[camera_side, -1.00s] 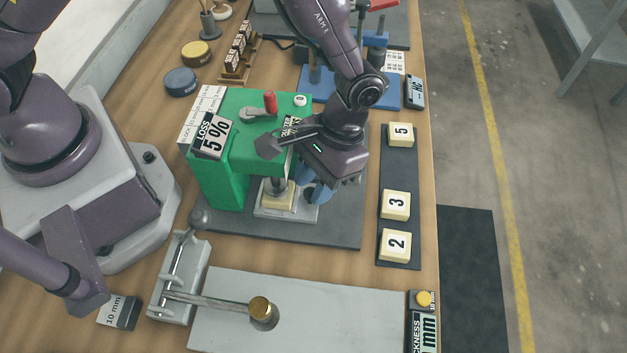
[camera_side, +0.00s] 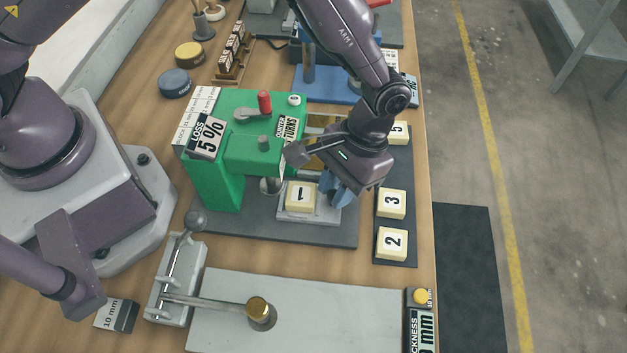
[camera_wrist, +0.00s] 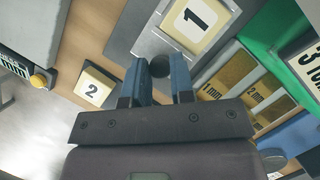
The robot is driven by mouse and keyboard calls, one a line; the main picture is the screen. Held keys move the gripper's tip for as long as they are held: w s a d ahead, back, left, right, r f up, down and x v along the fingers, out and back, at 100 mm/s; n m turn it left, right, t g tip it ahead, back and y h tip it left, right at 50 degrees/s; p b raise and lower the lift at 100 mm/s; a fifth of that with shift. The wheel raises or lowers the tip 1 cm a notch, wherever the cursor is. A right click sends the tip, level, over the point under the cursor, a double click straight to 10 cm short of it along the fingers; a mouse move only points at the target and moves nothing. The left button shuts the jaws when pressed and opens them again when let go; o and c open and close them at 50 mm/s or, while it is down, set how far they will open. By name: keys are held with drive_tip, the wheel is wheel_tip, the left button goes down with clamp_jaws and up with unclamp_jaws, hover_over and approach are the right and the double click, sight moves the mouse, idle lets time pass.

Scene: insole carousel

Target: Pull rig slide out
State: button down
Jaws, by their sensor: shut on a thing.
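The rig slide is a light grey plate (camera_side: 301,218) at the right foot of the green rig (camera_side: 243,155). A cream block marked 1 (camera_side: 299,197) sits on it, outside the rig's overhang. In the wrist view the slide (camera_wrist: 150,45) and block 1 (camera_wrist: 195,20) lie ahead of my fingers. My gripper (camera_side: 338,192) is at the slide's right end. The wrist view shows its blue fingers (camera_wrist: 159,78) shut on a dark round knob (camera_wrist: 159,66) at the slide's end. My wrist partly covers the slide's handle end in the side view.
Blocks 5 (camera_side: 398,132), 3 (camera_side: 391,204) and 2 (camera_side: 392,243) stand on a dark strip close to the right of my gripper. A grey plate with a brass-topped lever (camera_side: 258,310) is in front. A blue stand (camera_side: 330,85) is behind.

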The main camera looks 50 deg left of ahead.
sight(349, 215)
drive_tip(key=shift+w+d, duration=1.35)
drive_tip(key=shift+w, duration=0.1)
drive_tip(key=c, duration=1.3)
unclamp_jaws()
drive_tip(key=shift+o, duration=0.2)
drive_tip(key=v, duration=1.3)
drive_tip(key=shift+s, duration=0.1)
